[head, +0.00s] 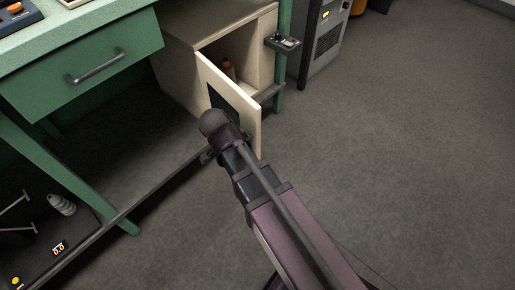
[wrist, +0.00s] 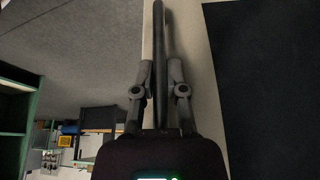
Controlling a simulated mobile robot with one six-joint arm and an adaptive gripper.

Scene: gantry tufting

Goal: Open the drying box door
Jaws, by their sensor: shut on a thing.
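The drying box (head: 181,68) is a beige cabinet under the green bench. Its door (head: 247,115) stands partly open, swung out from the box, with a dark panel on its face. A brown bottle-like item (head: 229,68) shows inside the box. In the wrist view the door's pale frame (wrist: 203,75) and dark panel (wrist: 270,70) fill the right side. My gripper (wrist: 159,75) is shut on the dark bar handle (wrist: 159,30), one finger on each side. In the head view my arm hides the handle and the fingers.
A green drawer (head: 85,75) with a grey handle is at the upper left. A bench rail (head: 165,180) runs low beside the door. A grey machine (head: 323,40) stands behind. The floor (head: 390,130) at the right is clear.

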